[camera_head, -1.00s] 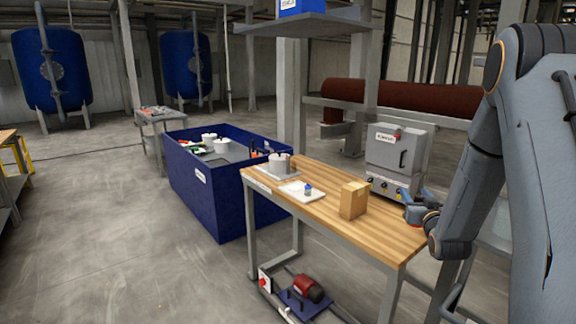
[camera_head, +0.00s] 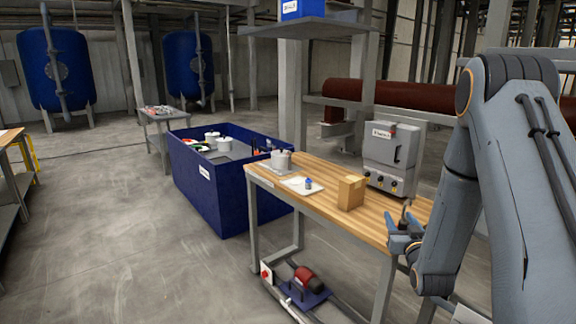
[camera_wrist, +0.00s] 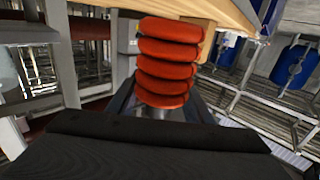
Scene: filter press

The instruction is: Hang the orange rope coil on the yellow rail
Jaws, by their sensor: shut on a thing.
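The orange rope coil (camera_wrist: 165,62) shows in the wrist view as a stack of thick orange-red loops. My gripper (camera_wrist: 160,110) is shut on it, with the dark fingers at the coil's lower end. In the head view my gripper (camera_head: 402,238) is beside the near right part of the wooden bench; the coil is hard to make out there. A yellow frame (camera_head: 32,152) shows partly at the left edge of the head view, behind a table. I cannot tell whether it is the yellow rail.
The wooden bench (camera_head: 325,206) carries a cardboard box (camera_head: 351,192), a grey oven-like unit (camera_head: 392,155), a pot and a white tray. A blue tub (camera_head: 208,195) stands beyond. A red pump (camera_head: 304,276) is under the bench. The floor at left is clear.

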